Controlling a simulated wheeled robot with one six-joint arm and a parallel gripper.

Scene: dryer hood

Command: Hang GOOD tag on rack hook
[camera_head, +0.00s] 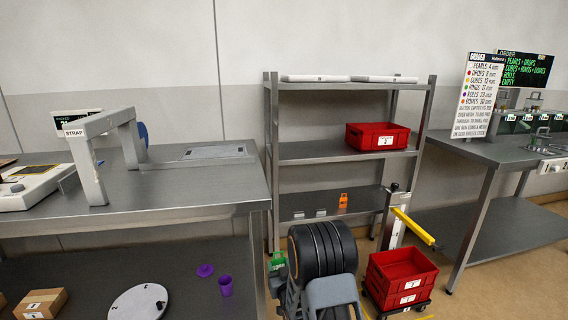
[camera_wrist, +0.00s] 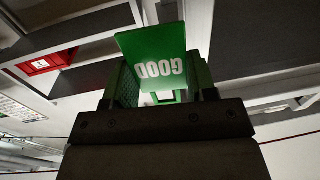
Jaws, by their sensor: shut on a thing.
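The green GOOD tag (camera_wrist: 155,62) fills the upper middle of the wrist view, its white lettering upside down. My gripper (camera_wrist: 163,88) is shut on it, with a finger on each side. In the head view the green tag (camera_head: 278,260) shows small at the left of my arm, in front of the rack's lower part; the fingers are mostly hidden there. The metal rack (camera_head: 273,160) stands behind my arm. Two small pale plates sit at its lower shelf edge (camera_head: 308,218). I cannot make out a hook clearly. The tag appears apart from the rack.
An orange tag-like item (camera_head: 343,201) is on the lower shelf. A red bin (camera_head: 377,137) stands on the middle shelf. Stacked red crates (camera_head: 400,278) and a yellow-handled post (camera_head: 413,226) stand right of my arm. A workbench (camera_head: 180,185) is at left, another (camera_head: 490,150) at right.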

